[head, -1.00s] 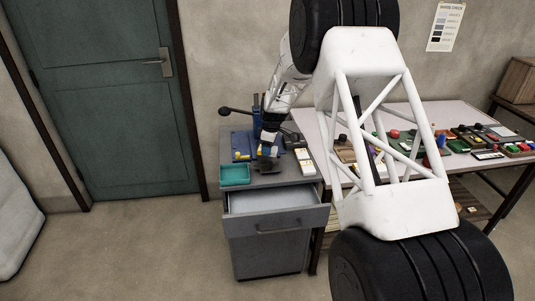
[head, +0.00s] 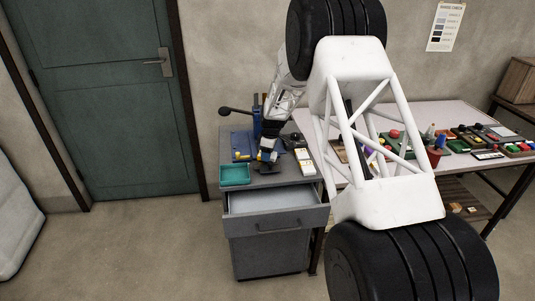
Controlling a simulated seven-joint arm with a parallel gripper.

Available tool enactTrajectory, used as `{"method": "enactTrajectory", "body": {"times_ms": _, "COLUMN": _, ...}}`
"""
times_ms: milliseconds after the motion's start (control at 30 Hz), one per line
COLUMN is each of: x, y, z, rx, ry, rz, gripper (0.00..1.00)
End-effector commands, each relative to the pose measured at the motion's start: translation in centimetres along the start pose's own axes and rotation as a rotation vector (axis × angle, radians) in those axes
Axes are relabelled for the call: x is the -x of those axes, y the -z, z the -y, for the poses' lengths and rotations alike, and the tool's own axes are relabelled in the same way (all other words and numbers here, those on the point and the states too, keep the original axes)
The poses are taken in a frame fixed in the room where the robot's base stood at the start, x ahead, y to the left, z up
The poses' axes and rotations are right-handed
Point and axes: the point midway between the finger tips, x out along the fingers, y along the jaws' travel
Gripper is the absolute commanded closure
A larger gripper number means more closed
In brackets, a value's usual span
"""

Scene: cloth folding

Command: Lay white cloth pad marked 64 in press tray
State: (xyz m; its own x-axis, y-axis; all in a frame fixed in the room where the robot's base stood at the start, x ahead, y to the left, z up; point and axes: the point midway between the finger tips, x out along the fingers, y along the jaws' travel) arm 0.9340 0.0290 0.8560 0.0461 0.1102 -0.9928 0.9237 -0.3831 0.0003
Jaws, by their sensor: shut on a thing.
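My gripper (head: 266,163) points down over the top of the grey cabinet, just right of the teal tray. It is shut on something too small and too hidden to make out. I cannot read a 64 mark anywhere. A blue press (head: 243,143) with a black-knobbed lever stands at the back left of the cabinet top, partly behind my gripper; its tray cannot be told apart clearly. White pad-like pieces (head: 306,163) lie in a row at the right edge of the cabinet top.
The teal tray (head: 235,174) sits at the cabinet's front left. The cabinet's top drawer (head: 275,203) is pulled open and looks empty. A table (head: 455,113) with many small coloured items stands to the right, partly hidden behind my arm.

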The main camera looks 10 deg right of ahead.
Motion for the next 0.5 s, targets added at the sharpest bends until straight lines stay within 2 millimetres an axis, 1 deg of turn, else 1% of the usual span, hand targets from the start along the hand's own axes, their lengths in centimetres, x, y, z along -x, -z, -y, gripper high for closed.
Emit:
{"method": "enactTrajectory", "body": {"times_ms": 433, "x": -0.37, "y": -0.04, "z": 0.00, "rx": 0.000, "ry": 0.000, "rz": 0.000, "gripper": 0.66}}
{"method": "enactTrajectory", "body": {"times_ms": 467, "x": -0.32, "y": -0.03, "z": -0.01, "rx": 0.000, "ry": 0.000, "rz": 0.000, "gripper": 0.39}}
{"method": "enactTrajectory", "body": {"times_ms": 500, "x": -0.31, "y": -0.03, "z": -0.01, "rx": 0.000, "ry": 0.000, "rz": 0.000, "gripper": 0.33}}
